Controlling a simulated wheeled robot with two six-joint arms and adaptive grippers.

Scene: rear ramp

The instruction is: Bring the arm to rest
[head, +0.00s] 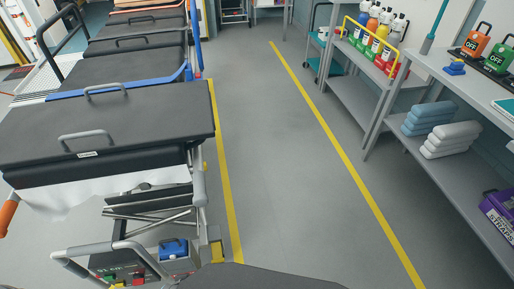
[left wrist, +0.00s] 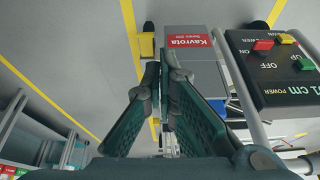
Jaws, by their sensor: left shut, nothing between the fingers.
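My left gripper (left wrist: 159,68) shows in the left wrist view with its two dark green fingers closed together at the tips and nothing between them. It hangs in front of a grey unit with a red Kavrota label (left wrist: 194,41). A black control box (left wrist: 272,82) with red, yellow and green buttons is to its right. Neither gripper shows in the head view, so my right gripper is not seen.
A stretcher with a black mattress (head: 110,115) fills the left of the head view; its tubular frame (head: 95,249) reaches toward me. Grey shelving (head: 400,80) with bottles, folded towels and cases lines the right. The floor aisle (head: 275,150) between yellow lines is clear.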

